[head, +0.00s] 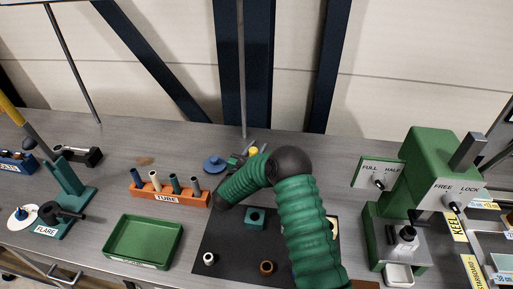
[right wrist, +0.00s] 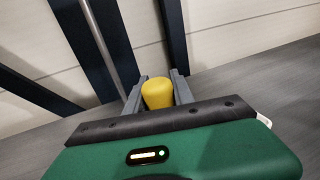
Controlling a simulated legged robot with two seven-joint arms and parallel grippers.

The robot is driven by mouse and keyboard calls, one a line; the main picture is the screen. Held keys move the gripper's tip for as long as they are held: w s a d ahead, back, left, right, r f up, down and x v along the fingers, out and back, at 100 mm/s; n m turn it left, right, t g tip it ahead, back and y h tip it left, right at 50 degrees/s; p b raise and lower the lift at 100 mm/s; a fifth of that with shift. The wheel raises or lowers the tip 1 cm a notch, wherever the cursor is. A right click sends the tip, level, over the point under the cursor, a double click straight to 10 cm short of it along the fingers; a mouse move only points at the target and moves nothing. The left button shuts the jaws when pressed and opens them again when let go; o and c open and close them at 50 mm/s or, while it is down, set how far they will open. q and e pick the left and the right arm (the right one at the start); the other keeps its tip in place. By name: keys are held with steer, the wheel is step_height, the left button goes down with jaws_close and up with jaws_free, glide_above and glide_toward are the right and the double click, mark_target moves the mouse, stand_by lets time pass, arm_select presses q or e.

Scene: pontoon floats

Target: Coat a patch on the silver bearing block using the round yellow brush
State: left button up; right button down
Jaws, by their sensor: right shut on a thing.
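My right gripper (head: 253,153) is at the back of the bench, partly hidden behind my green arm. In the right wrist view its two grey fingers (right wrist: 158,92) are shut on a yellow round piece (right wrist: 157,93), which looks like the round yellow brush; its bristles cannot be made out. The yellow piece also shows small in the head view (head: 253,151). No silver bearing block can be picked out for certain. A teal block with a hole (head: 250,224) sits on the dark mat (head: 215,240). My left gripper is not in view.
An orange rack (head: 170,199) with several tubes and a green tray (head: 142,242) stand left of the mat. A blue disc (head: 213,164) lies behind. A green press (head: 430,165) stands at right. White (head: 209,258) and brown (head: 267,267) rings lie on the mat.

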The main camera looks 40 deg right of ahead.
steer(key=shift+a, duration=0.25)
steer(key=shift+d+f, duration=0.15)
steer(key=shift+f, duration=0.05)
stand_by(0.3)
steer(key=shift+f+b, duration=0.35)
steer(key=shift+b, duration=0.6)
stand_by(1.5)
step_height(320, 180, up, 7)
steer(key=p, duration=0.2)
stand_by(0.4)
stand_by(0.6)
